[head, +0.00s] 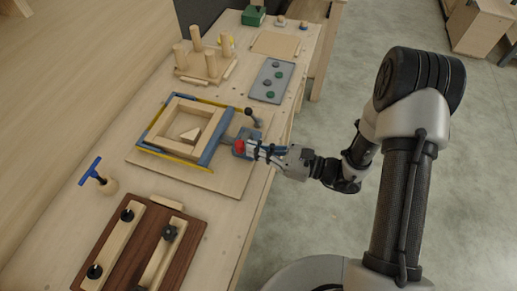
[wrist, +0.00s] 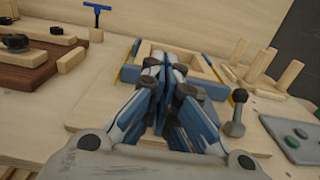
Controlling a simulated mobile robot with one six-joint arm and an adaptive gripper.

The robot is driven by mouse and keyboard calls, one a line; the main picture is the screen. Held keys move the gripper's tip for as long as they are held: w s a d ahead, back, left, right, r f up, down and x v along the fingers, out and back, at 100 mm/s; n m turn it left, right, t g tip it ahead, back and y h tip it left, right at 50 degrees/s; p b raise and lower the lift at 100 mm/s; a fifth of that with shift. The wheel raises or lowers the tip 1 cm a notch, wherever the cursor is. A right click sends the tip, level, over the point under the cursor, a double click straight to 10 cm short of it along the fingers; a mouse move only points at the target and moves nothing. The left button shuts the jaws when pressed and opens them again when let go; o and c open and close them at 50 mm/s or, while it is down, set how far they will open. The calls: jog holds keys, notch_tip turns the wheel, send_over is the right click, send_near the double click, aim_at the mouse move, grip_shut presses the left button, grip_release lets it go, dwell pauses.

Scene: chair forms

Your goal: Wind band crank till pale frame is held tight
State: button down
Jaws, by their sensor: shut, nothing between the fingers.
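The band crank (head: 250,113), a grey arm with a dark knob, stands right of the frame and shows in the wrist view (wrist: 236,118). My gripper (head: 252,150) is shut and empty near a red knob (head: 239,146), apart from the crank knob. In the wrist view its fingers (wrist: 162,64) hide part of the frame.
A peg stand (head: 203,66) and a grey tray with green and grey discs (head: 271,81) stand behind. A blue T-handle (head: 91,171) and a dark wooden board with black knobs (head: 140,245) are at the near left. The bench's right edge is beneath my arm.

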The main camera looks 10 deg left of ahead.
jog(key=shift+a, duration=0.6)
dwell(0.3)
jog(key=d, duration=0.8)
jog(key=shift+s, duration=0.25)
dwell(0.3)
